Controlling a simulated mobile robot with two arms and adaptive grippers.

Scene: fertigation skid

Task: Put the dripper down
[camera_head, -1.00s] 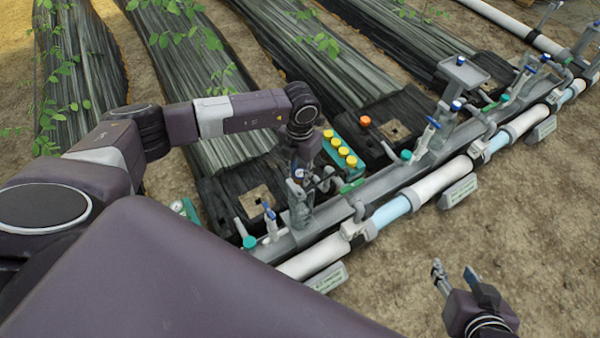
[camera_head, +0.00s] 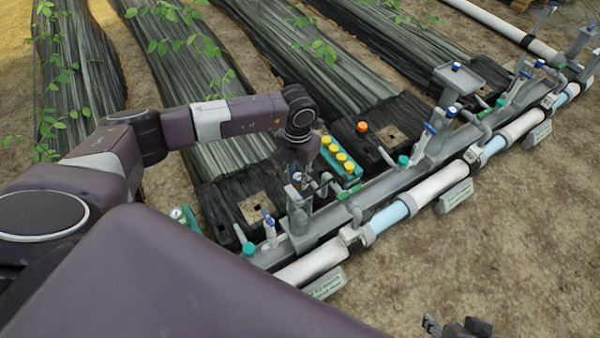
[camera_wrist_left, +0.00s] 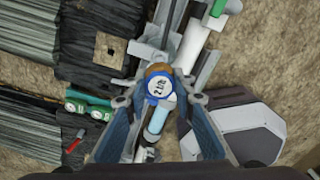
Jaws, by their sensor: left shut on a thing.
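My left gripper (camera_head: 297,178) is over the near edge of the grey skid rail (camera_head: 330,212), beside the yellow-capped rack. In the left wrist view its two fingers (camera_wrist_left: 158,108) close on the dripper (camera_wrist_left: 160,87), a round piece with a blue rim and a white face that seems to read "2 L/h". A brown-orange round part (camera_wrist_left: 157,70) shows just behind it.
A green rack with several yellow caps (camera_head: 340,158) stands just right of the left gripper. Blue-handled valves (camera_head: 268,220) rise from the rail, with white pipe (camera_head: 312,262) along its front. Black-covered beds lie behind; bare soil (camera_head: 500,240) is clear in front.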

